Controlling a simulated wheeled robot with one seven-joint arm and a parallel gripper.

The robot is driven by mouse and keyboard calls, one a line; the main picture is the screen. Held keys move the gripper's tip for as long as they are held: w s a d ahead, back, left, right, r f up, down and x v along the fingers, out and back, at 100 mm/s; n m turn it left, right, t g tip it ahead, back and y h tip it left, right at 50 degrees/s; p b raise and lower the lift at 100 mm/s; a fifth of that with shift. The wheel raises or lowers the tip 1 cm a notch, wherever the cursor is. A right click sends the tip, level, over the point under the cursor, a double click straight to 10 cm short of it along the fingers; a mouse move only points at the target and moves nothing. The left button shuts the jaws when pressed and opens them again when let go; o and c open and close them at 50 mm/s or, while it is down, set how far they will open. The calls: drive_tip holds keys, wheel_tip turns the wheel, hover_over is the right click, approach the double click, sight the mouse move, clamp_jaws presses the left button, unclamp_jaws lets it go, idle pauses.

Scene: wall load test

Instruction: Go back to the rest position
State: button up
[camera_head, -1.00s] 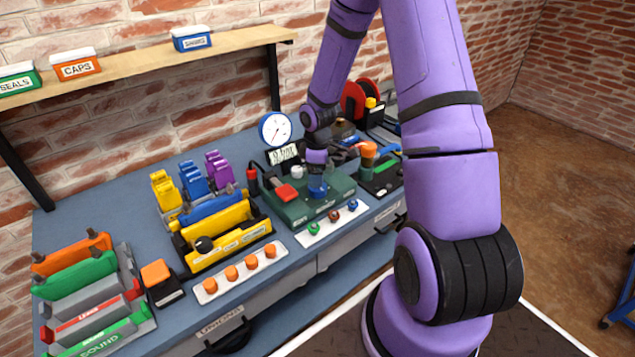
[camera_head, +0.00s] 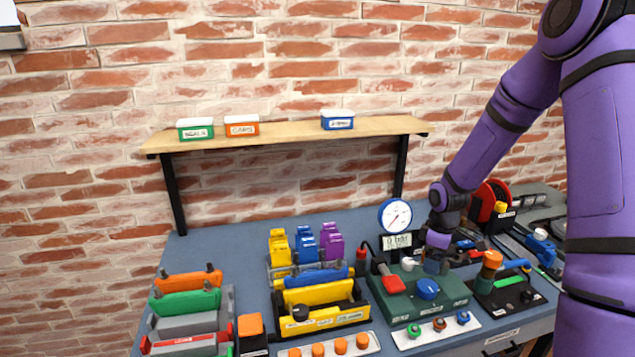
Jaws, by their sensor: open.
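My purple arm comes down from the right side of the view. My gripper (camera_head: 434,266) hangs small and dark at its lower end, above and behind the green test box (camera_head: 440,298). It looks apart from the blue knob (camera_head: 428,288) on that box, and nothing shows held in it. The fingertips are too small to make out well.
A round gauge (camera_head: 395,216) stands just left of my wrist, with a red reel (camera_head: 492,200) to its right. A wooden shelf (camera_head: 290,133) hangs above.

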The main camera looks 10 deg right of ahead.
drive_tip(key=s+a+r+m+t+h, duration=0.1)
drive_tip(key=s+a+r+m, duration=0.2)
drive_tip(key=r, duration=0.8)
drive_tip(key=s+a+r+m+t+h, duration=0.15)
drive_tip(key=s+a+r, duration=0.3)
drive_tip(key=r, duration=0.65)
drive_tip(key=s+a+r+m+t+y, duration=0.1)
drive_tip(key=s+a+r+m, duration=0.1)
drive_tip(key=s+r, duration=0.3)
drive_tip(key=s+a+r+m+t+y, duration=0.1)
drive_tip(key=s+a+r+m, duration=0.2)
drive_tip(key=s, duration=1.1)
wheel_tip(320, 180, up, 3)
drive_tip(key=shift+a+f+t, duration=0.2)
drive_tip(key=shift+a+t, duration=0.1)
drive_tip(key=shift+t, duration=0.05)
drive_tip(key=shift+y, duration=0.25)
